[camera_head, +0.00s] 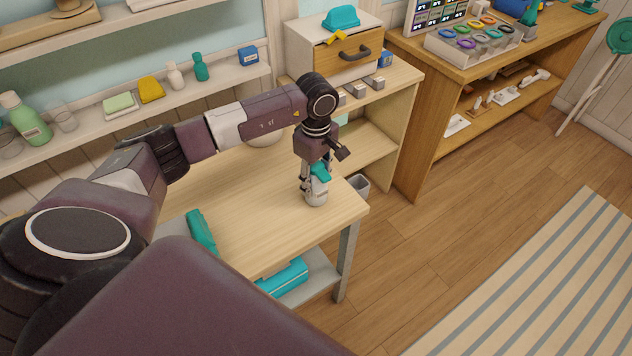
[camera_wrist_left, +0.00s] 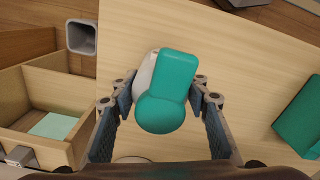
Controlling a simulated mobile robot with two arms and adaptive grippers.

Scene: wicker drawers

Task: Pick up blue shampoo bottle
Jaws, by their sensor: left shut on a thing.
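My left gripper (camera_head: 314,187) points down over the right part of the light wooden table. It is shut on a bottle with a teal top and a white lower body (camera_head: 317,199). In the left wrist view the teal top (camera_wrist_left: 165,100) lies between the two fingers, with some white showing beside it. Whether the bottle's base touches the table cannot be told. My right gripper is not in view.
A teal object (camera_head: 200,231) lies on the table (camera_head: 255,215). A teal box (camera_head: 283,279) is on the shelf below. A grey bin (camera_head: 358,185) stands beyond the table's right edge. Small bottles, including a teal one (camera_head: 200,68), line the wall shelf.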

